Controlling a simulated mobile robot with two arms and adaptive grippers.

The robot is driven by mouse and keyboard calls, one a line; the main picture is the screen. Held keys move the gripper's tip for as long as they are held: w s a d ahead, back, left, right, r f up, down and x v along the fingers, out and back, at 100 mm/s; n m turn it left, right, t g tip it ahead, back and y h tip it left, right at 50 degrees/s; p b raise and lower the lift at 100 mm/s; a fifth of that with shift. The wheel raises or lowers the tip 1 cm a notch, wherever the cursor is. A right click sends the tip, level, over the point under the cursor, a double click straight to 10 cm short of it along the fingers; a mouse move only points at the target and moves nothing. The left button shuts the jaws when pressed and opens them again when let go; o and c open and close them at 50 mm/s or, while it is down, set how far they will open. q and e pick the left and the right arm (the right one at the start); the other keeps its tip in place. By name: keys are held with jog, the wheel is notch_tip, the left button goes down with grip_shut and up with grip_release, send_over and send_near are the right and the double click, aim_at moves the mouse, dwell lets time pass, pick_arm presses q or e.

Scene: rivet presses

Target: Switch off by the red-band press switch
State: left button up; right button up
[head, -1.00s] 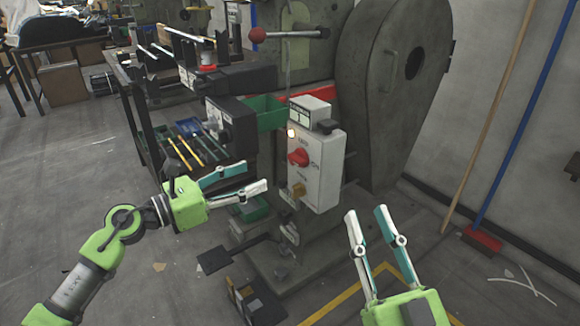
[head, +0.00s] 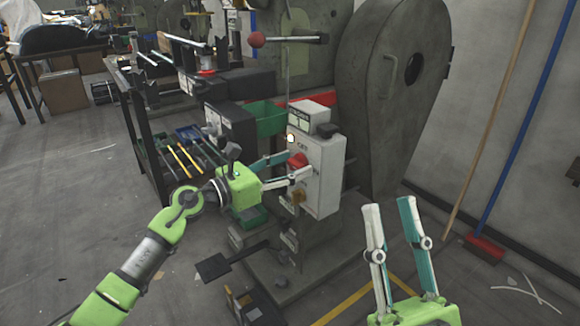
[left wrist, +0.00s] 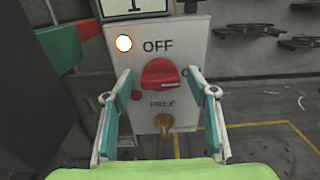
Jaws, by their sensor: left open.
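The switch box (head: 325,180) is a light grey panel on the front of the press. It carries a red rotary knob (head: 297,160), a lit round lamp (head: 291,138) and a yellow-brown knob (head: 299,196) lower down. In the left wrist view the red knob (left wrist: 160,74) sits below the word OFF, between my fingers. My left gripper (head: 300,166) is open, its fingertips on either side of the red knob; whether they touch it I cannot tell. My right gripper (head: 390,206) is open and empty in front of the press, to the right.
The large grey press housing (head: 400,110) stands behind the box. A red broom (head: 485,247) leans at the right wall.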

pick_arm(q)
jog(key=c, duration=1.1)
